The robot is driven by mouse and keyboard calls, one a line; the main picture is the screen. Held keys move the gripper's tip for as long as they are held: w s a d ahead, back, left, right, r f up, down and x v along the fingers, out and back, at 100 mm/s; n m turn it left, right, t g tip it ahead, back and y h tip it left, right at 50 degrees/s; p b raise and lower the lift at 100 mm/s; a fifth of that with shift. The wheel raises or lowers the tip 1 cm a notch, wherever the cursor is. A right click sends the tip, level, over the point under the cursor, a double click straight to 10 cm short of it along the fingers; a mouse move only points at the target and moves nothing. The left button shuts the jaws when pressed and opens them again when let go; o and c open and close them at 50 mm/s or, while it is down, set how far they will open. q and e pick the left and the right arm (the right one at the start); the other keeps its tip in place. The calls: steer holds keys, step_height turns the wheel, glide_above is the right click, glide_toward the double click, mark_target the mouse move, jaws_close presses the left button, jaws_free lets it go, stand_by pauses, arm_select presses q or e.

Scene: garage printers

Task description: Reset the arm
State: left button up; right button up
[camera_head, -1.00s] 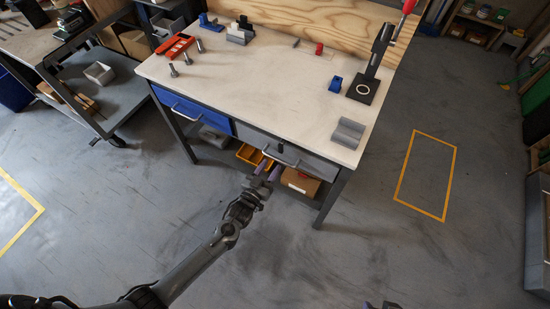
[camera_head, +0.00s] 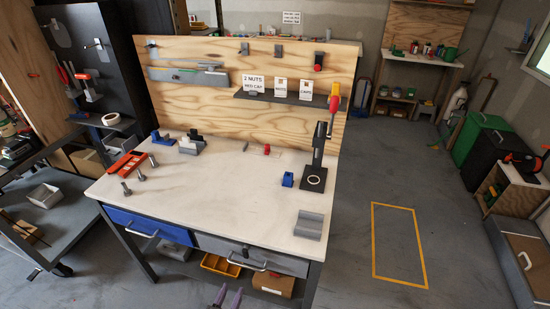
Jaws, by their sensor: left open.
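My left gripper (camera_head: 227,297) shows at the bottom edge of the head view, in front of the workbench (camera_head: 205,205). Its two purple-grey fingers are apart with nothing between them. They sit low, below the bench's grey drawer (camera_head: 228,251), and appear apart from it. The rest of the left arm is cut off by the frame. My right gripper is out of the frame.
The bench has a blue drawer (camera_head: 147,226), and a black press with a red handle (camera_head: 318,165) stands on its right end. A grey cart (camera_head: 60,222) stands at the left. The floor at the right, with a yellow outline (camera_head: 399,246), is clear.

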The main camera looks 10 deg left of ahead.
arm_select(q)
steer(key=s+r+m+g, duration=0.1)
steer(key=s+r+g, duration=0.2)
steer(key=s+g, duration=0.35)
steer(key=s+r+g+y, duration=0.1)
steer(key=s+r+g, duration=0.25)
steer(key=s, duration=0.55)
steer(key=s+r+m+g, duration=0.1)
steer(key=s+r+g, duration=0.25)
steer(key=s, duration=0.35)
step_height(320, 180, up, 33)
steer(key=s+p, duration=0.1)
steer(key=p, duration=3.2)
steer(key=shift+a+r+g+p, duration=0.15)
steer(key=shift+g+p, duration=0.2)
